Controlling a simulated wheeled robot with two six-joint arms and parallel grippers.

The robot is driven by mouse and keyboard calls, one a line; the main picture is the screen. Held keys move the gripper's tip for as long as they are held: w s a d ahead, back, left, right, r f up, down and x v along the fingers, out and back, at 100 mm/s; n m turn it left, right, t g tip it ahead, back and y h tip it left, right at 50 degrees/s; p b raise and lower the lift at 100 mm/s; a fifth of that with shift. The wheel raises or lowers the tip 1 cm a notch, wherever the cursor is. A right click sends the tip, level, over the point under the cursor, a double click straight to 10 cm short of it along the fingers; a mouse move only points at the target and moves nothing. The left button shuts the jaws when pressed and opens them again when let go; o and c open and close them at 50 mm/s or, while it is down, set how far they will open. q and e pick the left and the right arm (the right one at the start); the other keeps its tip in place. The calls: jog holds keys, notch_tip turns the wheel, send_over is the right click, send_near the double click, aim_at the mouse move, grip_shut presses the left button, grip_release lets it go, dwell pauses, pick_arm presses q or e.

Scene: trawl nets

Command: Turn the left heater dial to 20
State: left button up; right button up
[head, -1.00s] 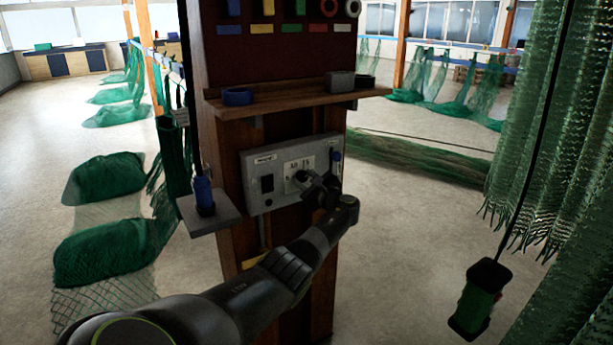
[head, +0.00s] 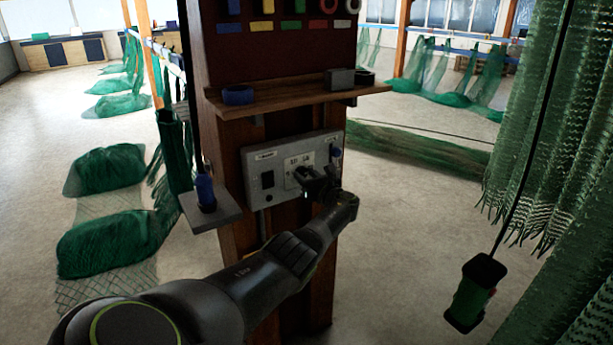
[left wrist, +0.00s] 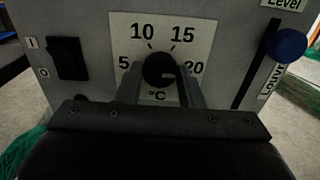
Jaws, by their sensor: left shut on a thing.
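The heater dial (left wrist: 159,69) is a round black knob on a white scale plate (left wrist: 187,35) marked 5, 10, 15, 20 and °C. A short pale mark on the knob faces right, toward the 20 side. In the head view the plate sits on a grey control panel (head: 328,148) on the wooden post, and the gripper mostly hides the knob. My left gripper (head: 304,176) reaches the panel from below. In the left wrist view its two fingers (left wrist: 160,88) stand either side of the knob, shut on it. My right gripper is out of view.
A black I/O switch (left wrist: 68,58) is left of the dial. A blue-knobbed Louvre slider (left wrist: 289,45) is close on its right. A wooden shelf (head: 300,98) juts out above the panel, and a small grey ledge (head: 222,212) sticks out at left. Green nets (head: 540,130) hang at right.

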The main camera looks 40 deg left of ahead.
pick_arm(q)
jog(key=shift+f, duration=0.1)
jog(key=o, duration=1)
jog(key=shift+s+d+p, duration=0.1)
jog(key=shift+d+p, duration=0.25)
jog(key=shift+d, duration=0.25)
jog(key=v, duration=1.6)
jog(key=shift+s+d, duration=0.1)
